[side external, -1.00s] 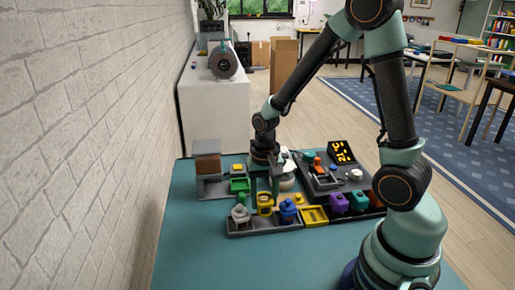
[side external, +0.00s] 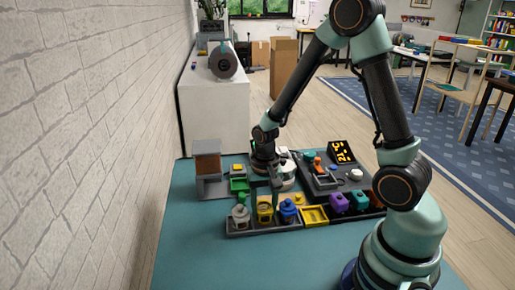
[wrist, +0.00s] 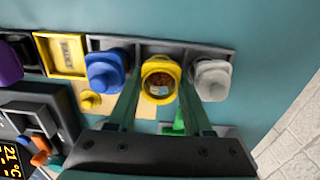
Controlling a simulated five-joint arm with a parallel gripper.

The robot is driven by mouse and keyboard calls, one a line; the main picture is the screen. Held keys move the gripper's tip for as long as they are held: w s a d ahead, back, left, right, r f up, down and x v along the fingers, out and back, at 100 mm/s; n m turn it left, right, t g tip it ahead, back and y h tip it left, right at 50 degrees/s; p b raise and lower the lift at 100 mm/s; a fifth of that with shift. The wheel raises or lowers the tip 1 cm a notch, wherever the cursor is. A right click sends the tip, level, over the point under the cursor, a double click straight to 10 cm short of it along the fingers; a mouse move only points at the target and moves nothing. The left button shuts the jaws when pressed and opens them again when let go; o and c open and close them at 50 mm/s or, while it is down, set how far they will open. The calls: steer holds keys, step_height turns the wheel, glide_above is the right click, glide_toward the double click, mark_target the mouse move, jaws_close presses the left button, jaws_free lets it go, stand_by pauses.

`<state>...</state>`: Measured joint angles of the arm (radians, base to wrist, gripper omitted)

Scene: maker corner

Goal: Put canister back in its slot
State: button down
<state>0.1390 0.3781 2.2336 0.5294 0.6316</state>
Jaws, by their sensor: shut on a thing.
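A yellow canister (side external: 264,212) with an open top is in the dark rack (side external: 240,232), between a grey canister (side external: 240,215) and a blue one (side external: 288,211). In the wrist view the yellow canister (wrist: 160,68) sits between my two fingers, and something brown and pale shows in its opening. My gripper (wrist: 160,92) is shut on it from above. The canister lines up with the gap between its neighbours; I cannot tell whether its base rests on the rack floor. My fingers partly cover it in the side view.
A yellow-framed labelled tray (side external: 314,215) lies right of the blue canister. Purple (side external: 338,202) and teal (side external: 359,199) pieces stand beyond it. The teal tabletop (side external: 215,262) in front is clear.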

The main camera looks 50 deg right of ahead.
steer(key=shift+f, duration=0.55)
steer(key=shift+c, duration=1.2)
jaws_free()
steer(key=shift+r, duration=0.1)
step_height(320, 180, up, 7)
steer(key=s+a+r+n+t, duration=0.2)
steer(key=r+n, duration=0.2)
steer(key=r, duration=0.4)
steer(key=s+a+r+n+t, duration=0.2)
steer(key=r+n+t, duration=0.1)
steer(key=r, duration=0.4)
steer(key=shift+s+a+r+n+t, duration=0.15)
steer(key=shift+a+r+n+t, duration=0.2)
steer(key=shift+n, duration=0.55)
